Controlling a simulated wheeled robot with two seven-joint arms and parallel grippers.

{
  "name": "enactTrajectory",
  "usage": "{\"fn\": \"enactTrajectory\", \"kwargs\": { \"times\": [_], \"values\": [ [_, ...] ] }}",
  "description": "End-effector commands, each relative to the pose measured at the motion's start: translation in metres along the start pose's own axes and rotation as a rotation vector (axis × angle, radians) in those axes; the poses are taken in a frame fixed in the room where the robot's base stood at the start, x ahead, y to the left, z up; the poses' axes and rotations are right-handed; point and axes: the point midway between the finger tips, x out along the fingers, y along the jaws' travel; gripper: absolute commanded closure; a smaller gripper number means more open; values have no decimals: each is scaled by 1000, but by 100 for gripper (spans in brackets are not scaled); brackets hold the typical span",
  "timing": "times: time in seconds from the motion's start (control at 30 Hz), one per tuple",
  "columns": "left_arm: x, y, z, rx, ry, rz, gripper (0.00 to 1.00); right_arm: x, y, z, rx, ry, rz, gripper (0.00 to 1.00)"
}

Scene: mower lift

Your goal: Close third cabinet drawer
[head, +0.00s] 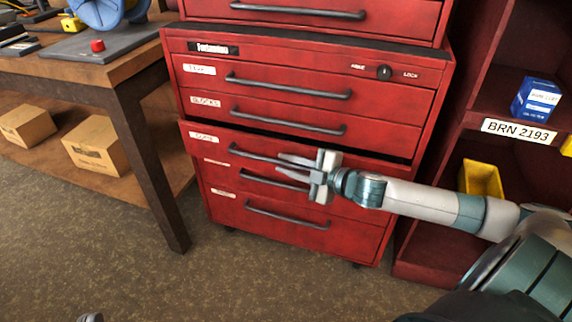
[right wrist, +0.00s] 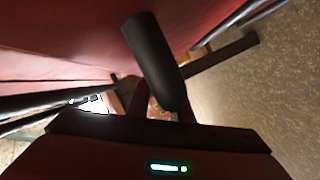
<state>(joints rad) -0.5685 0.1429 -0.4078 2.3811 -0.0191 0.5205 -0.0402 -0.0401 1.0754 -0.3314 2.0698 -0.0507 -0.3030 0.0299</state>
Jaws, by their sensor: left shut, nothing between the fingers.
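The red cabinet (head: 320,52) stands in the middle of the head view. Its third drawer (head: 205,138) sits a little out from the cabinet front, with a dark gap along its top edge. The third drawer's grey bar handle (head: 250,155) is partly covered at its right end by my right gripper (head: 278,163). That gripper's fingers look apart, and I cannot tell whether they touch the handle. In the right wrist view, a dark rounded piece lies close to a red surface. Only a small piece of my left gripper (head: 90,317) shows at the bottom edge.
A wooden workbench (head: 130,80) stands at the left, with cardboard boxes (head: 96,145) on its lower shelf. A red shelf unit at the right holds a blue box (head: 536,98) and a yellow bin (head: 482,178). The floor (head: 100,240) before the cabinet is clear.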

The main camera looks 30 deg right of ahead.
Motion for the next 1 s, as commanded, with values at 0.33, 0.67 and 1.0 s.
{"fn": "enactTrajectory", "kwargs": {
  "times": [0.33, 0.67, 1.0],
  "values": [
    [5, -1, -2, 4, 21, 5, 100, 6, 0, 0, -1, 0, -1, 81],
    [3, -1, -1, 2, 13, 3, 100, 6, 0, 0, -1, 0, -1, 100],
    [2, 4, 3, -7, -43, 0, 100, 14, 15, 17, -3, -4, 0, 100]
  ]
}}
